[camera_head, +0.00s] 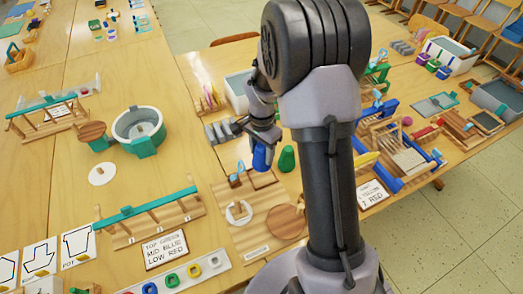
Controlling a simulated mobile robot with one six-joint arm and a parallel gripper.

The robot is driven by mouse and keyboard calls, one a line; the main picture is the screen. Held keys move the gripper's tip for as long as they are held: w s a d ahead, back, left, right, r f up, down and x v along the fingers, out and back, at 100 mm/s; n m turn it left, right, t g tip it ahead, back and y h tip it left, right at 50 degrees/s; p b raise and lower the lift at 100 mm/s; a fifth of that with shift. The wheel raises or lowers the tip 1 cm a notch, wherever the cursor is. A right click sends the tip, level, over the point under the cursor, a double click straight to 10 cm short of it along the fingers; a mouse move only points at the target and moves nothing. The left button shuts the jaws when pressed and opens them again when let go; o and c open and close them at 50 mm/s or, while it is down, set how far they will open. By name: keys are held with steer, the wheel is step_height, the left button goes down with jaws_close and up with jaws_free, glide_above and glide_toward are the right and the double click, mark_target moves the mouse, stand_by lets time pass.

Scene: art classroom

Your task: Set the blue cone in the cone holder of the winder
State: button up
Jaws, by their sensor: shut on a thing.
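The blue cone (262,158) hangs upright below my gripper (259,140), which is shut on its upper part. A green cone (287,160) stands just to its right, beside my arm. The cone is in front of a small wooden piece on the table. Nearer the camera is a wooden board (258,238), likely the winder, with a white disc bearing a short upright peg (239,211) and a round brown disc (287,222). The cone is apart from the peg. I cannot tell for sure which part is the cone holder.
My arm hides much of the middle right. A sign (165,250) and a row of coloured rings (182,275) lie front left. A round grey tub (138,126) stands left. A loom-like wooden frame (402,150) crowds the right.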

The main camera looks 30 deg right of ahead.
steer(key=shift+f+b, duration=1.1)
steer(key=shift+f, duration=0.7)
steer(key=shift+f, duration=0.2)
steer(key=shift+f+b, duration=0.35)
steer(key=shift+b, duration=0.2)
steer(key=shift+f, duration=0.15)
steer(key=shift+f+b, duration=0.45)
steer(key=shift+b, duration=0.1)
steer(key=shift+f, duration=0.15)
stand_by(0.4)
steer(key=shift+f+b, duration=0.3)
steer(key=shift+b, duration=0.15)
